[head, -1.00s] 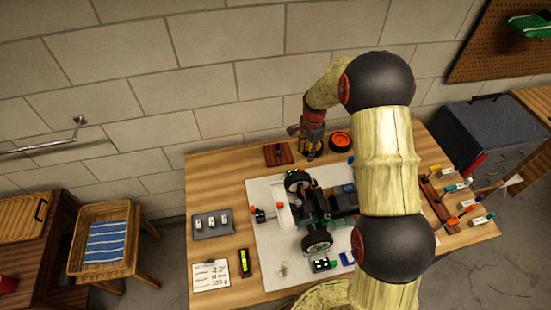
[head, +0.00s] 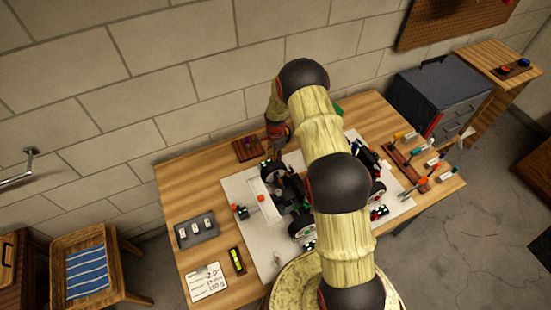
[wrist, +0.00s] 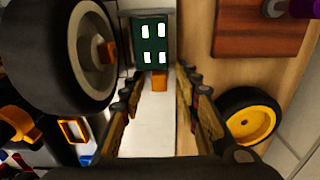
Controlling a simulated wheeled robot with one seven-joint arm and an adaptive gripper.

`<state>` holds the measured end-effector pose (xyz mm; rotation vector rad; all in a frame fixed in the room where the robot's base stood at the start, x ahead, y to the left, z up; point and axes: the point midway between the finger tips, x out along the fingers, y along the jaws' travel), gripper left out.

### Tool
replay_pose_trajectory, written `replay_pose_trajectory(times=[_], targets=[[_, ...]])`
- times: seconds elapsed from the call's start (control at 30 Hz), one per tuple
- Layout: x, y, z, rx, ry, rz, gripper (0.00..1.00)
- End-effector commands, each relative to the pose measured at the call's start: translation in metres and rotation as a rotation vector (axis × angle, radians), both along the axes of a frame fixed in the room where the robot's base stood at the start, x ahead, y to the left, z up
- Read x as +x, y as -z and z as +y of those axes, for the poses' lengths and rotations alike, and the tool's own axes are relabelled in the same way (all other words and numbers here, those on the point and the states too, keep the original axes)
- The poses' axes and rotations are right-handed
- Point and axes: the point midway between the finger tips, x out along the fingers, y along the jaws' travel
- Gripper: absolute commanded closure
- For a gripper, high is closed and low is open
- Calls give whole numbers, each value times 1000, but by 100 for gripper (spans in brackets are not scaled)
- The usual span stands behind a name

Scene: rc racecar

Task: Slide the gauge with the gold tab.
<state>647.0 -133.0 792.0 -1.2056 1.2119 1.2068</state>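The gauge (wrist: 152,44), a dark green block with white squares, lies in the wrist view beside a black car wheel (wrist: 75,55). A gold-orange tab (wrist: 159,81) sticks out from its near side. My gripper (wrist: 160,90) is open, with one finger on each side of the tab; I cannot tell whether either finger touches it. In the head view my gripper (head: 277,135) is low at the back of the table, behind the car (head: 290,197). My arm hides part of the car there.
A loose wheel with a yellow hub (wrist: 245,115) lies right of my fingers. A red-brown wooden block (wrist: 255,30) is at the upper right. In the head view, a grey tray (head: 196,231) is on the left and a tool rack (head: 405,166) on the right.

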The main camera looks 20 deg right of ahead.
Motion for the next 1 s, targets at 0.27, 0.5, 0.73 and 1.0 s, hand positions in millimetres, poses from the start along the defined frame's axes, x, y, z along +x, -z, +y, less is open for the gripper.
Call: replay_pose_trajectory(times=[0.27,0.5,0.73,1.0], targets=[[0,1,0,0,0,0,68],[0,1,0,0,-1,0,82],[0,1,0,0,0,0,95],[0,1,0,0,-1,0,100]])
